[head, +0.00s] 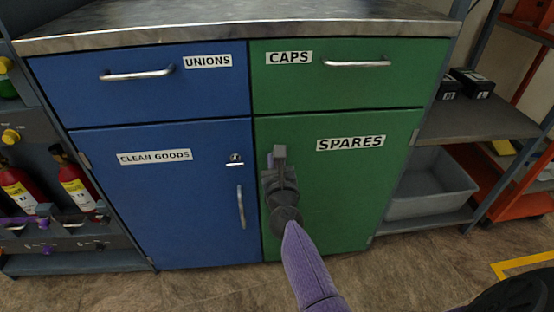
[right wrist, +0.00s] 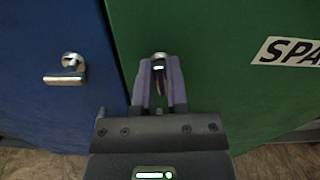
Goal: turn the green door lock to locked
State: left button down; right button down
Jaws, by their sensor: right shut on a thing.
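The green door (head: 345,190), labelled SPARES, is closed below the green CAPS drawer. My right gripper (head: 279,152) is at the door's upper left, in front of its lock, and hides the lock in the head view. In the right wrist view, the round metal top of the green door lock (right wrist: 160,57) shows just beyond the fingertips. My right gripper (right wrist: 161,80) is shut on the lock's turning piece, which is mostly hidden between the purple fingers. It looks roughly upright, but I cannot tell its exact angle. My left gripper is not in view.
The blue door (head: 165,205) on the left has its own lock (head: 235,159), with its lever horizontal, and a vertical handle (head: 241,207). Red cylinders (head: 78,185) stand at the left. A shelf with a grey bin (head: 428,185) is at the right. The floor in front is clear.

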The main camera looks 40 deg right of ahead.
pick_arm(q)
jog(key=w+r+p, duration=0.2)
jog(key=p, duration=0.1)
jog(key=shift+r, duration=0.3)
pick_arm(e)
jog(key=n, duration=1)
jog(key=f+n, duration=0.1)
jog(key=n, duration=0.5)
jog(key=shift+w+a, duration=0.25)
jog(key=shift+a, duration=0.15)
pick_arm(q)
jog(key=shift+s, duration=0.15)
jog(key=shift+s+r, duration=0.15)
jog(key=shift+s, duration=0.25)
pick_arm(e)
jog(key=shift+n, duration=0.3)
